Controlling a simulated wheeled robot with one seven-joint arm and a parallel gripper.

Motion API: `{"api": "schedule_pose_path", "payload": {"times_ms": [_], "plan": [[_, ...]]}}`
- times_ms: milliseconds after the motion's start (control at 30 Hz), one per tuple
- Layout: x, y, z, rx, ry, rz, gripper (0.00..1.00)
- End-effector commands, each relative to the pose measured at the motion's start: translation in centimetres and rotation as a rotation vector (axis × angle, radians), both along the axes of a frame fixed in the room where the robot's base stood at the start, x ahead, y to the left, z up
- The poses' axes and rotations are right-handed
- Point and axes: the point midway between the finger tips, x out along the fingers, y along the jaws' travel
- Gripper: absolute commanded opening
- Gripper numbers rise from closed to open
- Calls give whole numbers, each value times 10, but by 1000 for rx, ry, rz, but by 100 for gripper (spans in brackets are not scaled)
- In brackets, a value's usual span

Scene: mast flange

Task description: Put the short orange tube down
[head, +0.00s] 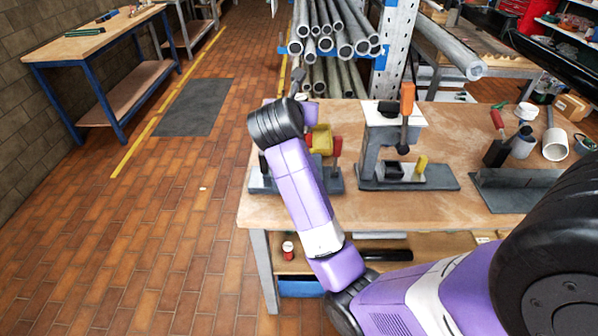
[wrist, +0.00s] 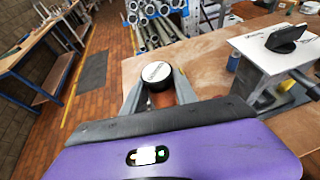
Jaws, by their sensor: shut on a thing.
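In the wrist view, the short orange tube (wrist: 161,98) stands between the two grey fingers of my gripper (wrist: 160,92). Its upper end is dark with a pale round face, and its side below is orange-brown. My gripper is shut on it. In the head view, my gripper (head: 299,88) is at the far left part of the workbench (head: 350,212), mostly hidden behind my arm's dark joint. The tube cannot be made out there. I cannot tell whether its lower end touches anything.
A fixture with a yellow block (head: 321,139) and red handles is partly behind my arm. To its right stands a grey press (head: 370,150) with an orange handle (head: 407,98). A dark angle plate (head: 515,188) is further right. Metal pipes (head: 345,45) lie racked behind the bench.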

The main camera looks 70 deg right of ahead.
Motion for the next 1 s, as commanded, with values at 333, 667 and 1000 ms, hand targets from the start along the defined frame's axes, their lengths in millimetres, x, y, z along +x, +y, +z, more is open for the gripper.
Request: {"api": "schedule_pose_path", "payload": {"times_ms": [333, 667, 1000], "plan": [[0, 1, -86, 4, 7, 2, 0], [0, 1, -143, 1, 2, 2, 0], [0, 1, -175, 1, 4, 4, 0]]}}
